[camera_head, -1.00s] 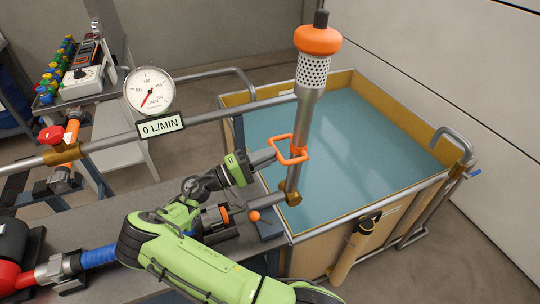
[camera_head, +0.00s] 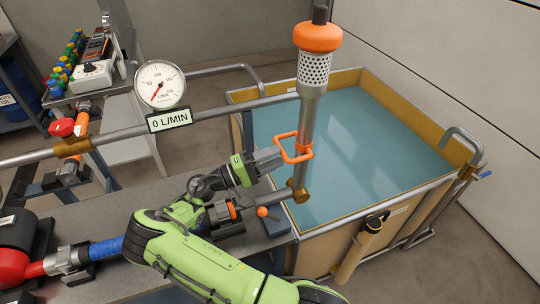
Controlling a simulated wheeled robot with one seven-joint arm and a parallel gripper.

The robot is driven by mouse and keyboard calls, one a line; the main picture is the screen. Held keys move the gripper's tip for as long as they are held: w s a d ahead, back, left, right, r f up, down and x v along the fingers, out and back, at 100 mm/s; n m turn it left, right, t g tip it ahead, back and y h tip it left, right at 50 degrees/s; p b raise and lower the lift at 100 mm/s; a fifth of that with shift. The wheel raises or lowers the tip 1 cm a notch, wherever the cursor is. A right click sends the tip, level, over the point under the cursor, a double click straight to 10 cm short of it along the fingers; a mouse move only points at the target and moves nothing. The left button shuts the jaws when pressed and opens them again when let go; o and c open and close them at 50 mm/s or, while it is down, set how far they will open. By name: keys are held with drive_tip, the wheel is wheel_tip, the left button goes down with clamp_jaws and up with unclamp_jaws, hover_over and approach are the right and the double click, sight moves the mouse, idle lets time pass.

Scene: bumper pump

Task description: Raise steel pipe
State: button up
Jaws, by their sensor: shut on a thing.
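The steel pipe (camera_head: 307,115) stands upright at the left edge of the water tank. It has an orange cap and a perforated strainer (camera_head: 313,69) at its top, and a brass elbow (camera_head: 299,191) at its lower end. An orange handle loop (camera_head: 294,150) sits on the pipe at mid-height. My gripper (camera_head: 276,157) reaches from the left and is shut on the orange handle. The fingertips are small and partly merge with the handle. The elbow joins a short horizontal pipe near an orange-knobbed lever (camera_head: 262,212).
The water tank (camera_head: 412,210) has a wooden rim and holds blue water. A gauge (camera_head: 160,85) and a 0 L/MIN display (camera_head: 170,119) sit by the horizontal pipe at left. A curved pipe (camera_head: 464,140) hangs on the tank's right side. A cart with tools stands back left.

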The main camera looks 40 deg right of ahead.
drive_tip(key=shift+o, duration=0.5)
drive_tip(key=shift+d+f, duration=0.1)
drive_tip(key=shift+f, duration=0.05)
drive_tip(key=b+v, duration=0.1)
drive_tip(key=v, duration=1.5)
drive_tip(key=shift+b, duration=0.35)
drive_tip(key=shift+d, duration=0.1)
